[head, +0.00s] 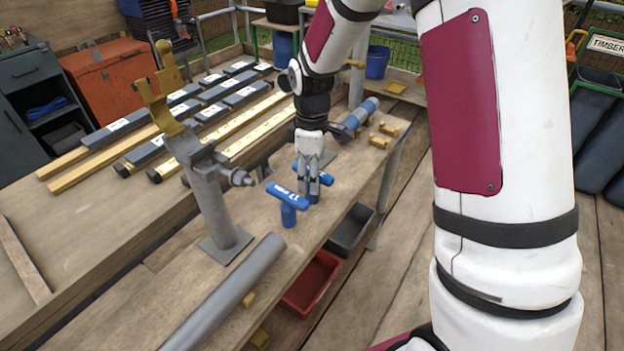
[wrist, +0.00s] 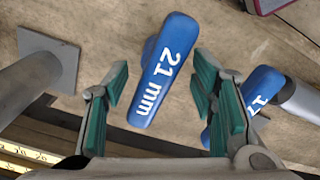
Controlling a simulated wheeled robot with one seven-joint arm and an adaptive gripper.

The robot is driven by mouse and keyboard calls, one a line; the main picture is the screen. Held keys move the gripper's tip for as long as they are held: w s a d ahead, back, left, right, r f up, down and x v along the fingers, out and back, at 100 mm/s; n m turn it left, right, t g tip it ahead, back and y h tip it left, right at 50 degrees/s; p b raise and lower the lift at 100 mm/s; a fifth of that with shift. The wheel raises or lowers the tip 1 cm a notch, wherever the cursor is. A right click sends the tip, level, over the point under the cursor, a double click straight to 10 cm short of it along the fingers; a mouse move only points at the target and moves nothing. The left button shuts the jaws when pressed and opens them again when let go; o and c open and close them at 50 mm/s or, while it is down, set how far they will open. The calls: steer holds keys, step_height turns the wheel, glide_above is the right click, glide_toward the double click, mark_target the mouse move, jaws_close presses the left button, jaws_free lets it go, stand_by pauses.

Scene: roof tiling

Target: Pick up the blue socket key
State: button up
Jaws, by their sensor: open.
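Two blue T-shaped socket keys are on the wooden bench. One (head: 322,175), marked 21 mm in the wrist view (wrist: 158,75), is partly hidden behind my fingers in the head view. The other (head: 288,197) stands nearer the head camera with its handle on top; its marking starts with 17 in the wrist view (wrist: 258,90). My gripper (head: 308,196) is open and pointing down by the 21 mm key. In the wrist view, that key's handle lies between my spread green-padded fingers (wrist: 165,95). Contact cannot be told.
A grey post (head: 212,200) with a yellow cradle stands left of the keys. A grey pipe (head: 225,295) lies at the near end. A red bin (head: 312,280) and a dark bin (head: 350,230) are below the bench edge. Yellow blocks (head: 380,138) lie farther back.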

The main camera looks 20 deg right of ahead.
steer(key=shift+w+d+f+b, duration=0.1)
steer(key=shift+f+b, duration=0.05)
steer(key=shift+f, duration=1.2)
steer(key=shift+d+f+b, duration=0.1)
steer(key=shift+f+b, duration=0.05)
steer(key=shift+f, duration=1.15)
jaws_close()
